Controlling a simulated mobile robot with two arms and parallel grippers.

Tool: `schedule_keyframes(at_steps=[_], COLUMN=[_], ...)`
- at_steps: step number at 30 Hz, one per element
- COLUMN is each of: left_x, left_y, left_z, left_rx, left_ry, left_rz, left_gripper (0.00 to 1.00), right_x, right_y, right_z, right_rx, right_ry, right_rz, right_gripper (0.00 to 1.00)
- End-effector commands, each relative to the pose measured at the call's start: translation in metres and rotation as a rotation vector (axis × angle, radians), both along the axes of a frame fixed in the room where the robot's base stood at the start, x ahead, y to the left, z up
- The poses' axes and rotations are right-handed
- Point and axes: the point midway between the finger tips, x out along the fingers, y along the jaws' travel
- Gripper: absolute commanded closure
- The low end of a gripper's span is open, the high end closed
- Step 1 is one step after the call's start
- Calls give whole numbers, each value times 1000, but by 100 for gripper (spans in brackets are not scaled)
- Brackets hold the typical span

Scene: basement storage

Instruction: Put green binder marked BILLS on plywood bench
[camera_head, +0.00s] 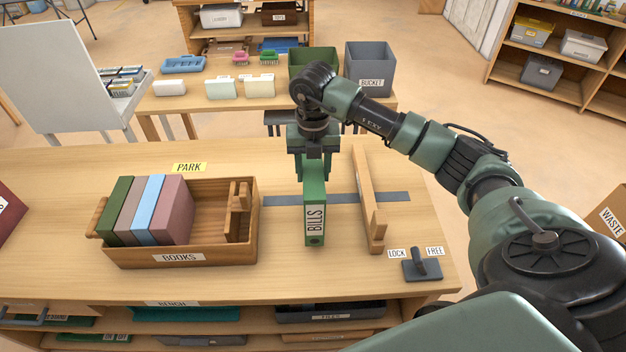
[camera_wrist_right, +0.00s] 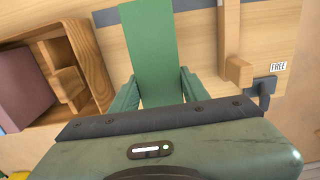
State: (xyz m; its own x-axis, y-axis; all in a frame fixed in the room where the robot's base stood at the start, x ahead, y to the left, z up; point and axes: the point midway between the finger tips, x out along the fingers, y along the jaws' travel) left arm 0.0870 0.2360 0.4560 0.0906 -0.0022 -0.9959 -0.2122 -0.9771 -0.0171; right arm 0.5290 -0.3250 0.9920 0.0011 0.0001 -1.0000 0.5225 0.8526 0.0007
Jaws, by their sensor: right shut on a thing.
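The green binder marked BILLS (camera_head: 315,222) stands upright at the plywood bench (camera_head: 285,270), its label facing me. My right gripper (camera_head: 314,172) is shut on its top from above. In the right wrist view the binder (camera_wrist_right: 150,50) runs out between the fingers of my right gripper (camera_wrist_right: 160,88). The binder's foot appears at or just above the bench top; I cannot tell whether it touches. It is between the wooden BOOKS crate (camera_head: 225,252) and a wooden rail (camera_head: 366,200), apart from both. My left gripper is not in view.
The BOOKS crate holds several books and a wooden divider. A dark strip (camera_head: 279,201) runs across the bench behind the binder. A LOCK/FREE lever (camera_head: 421,265) sits at the front right. A yellow PARK label (camera_head: 189,168) lies behind the crate. A grey BUCKET bin (camera_head: 370,70) is on the table behind.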

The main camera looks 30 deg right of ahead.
Motion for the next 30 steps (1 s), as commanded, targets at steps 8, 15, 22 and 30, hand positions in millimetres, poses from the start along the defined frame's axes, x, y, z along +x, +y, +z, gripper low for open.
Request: schedule_keyframes(at_steps=[8, 15, 22, 30], left_x=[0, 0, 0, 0], left_y=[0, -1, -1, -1], left_z=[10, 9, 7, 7], left_rx=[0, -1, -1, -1], left_ry=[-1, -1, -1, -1], left_rz=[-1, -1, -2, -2], left_gripper=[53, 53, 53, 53], right_x=[0, 0, 0, 0], right_y=[0, 0, 0, 0], right_z=[-36, -39, -42, -42], right_rx=[0, -1, 0, 0], right_ry=[1, -1, 1, 1], right_rz=[0, 0, 0, 0], right_gripper=[100, 100, 38, 33])
